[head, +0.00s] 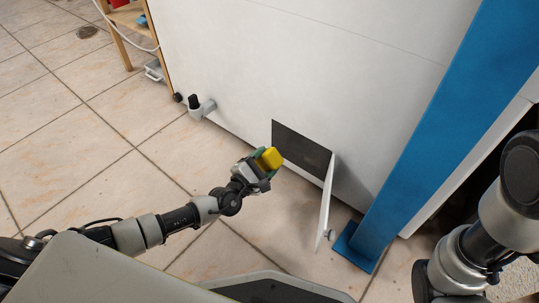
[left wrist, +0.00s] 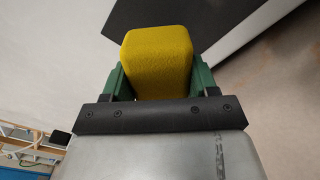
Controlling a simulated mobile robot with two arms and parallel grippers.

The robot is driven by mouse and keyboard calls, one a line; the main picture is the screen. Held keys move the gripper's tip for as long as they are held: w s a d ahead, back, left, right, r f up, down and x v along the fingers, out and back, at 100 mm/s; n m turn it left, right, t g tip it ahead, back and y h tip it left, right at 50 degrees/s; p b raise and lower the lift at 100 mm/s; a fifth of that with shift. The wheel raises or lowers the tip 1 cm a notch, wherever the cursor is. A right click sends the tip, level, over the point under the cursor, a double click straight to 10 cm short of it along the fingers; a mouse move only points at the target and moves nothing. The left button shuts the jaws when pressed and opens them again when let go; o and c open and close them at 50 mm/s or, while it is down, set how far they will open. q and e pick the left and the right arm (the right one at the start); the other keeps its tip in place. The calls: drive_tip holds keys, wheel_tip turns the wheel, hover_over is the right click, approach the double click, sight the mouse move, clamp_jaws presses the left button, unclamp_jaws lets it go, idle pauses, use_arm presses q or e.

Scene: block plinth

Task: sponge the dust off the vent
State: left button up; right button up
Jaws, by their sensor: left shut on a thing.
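My left gripper (head: 262,166) is shut on a yellow sponge (head: 270,158). In the left wrist view the sponge (left wrist: 158,58) sits between the green fingers of the left gripper (left wrist: 160,80). The vent (head: 300,147) is a dark grey panel low in the white wall, just beyond the sponge. It also shows as a dark surface at the top of the left wrist view (left wrist: 215,18). The sponge looks close to it; I cannot tell whether they touch. I cannot make out dust on it. My right arm is at the right edge; its gripper is out of view.
An open white flap (head: 327,198) with a small knob stands out from the vent's right side. A blue post (head: 430,125) on a base plate rises to the right. A grey pipe fitting (head: 201,108) juts from the wall at left. Tiled floor (head: 75,150) is clear at left.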

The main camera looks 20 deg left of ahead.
use_arm(q)
drive_tip(key=shift+s, duration=0.1)
drive_tip(key=shift+p+v, duration=0.3)
drive_tip(key=shift+v, duration=1.15)
drive_tip(key=shift+r, duration=0.1)
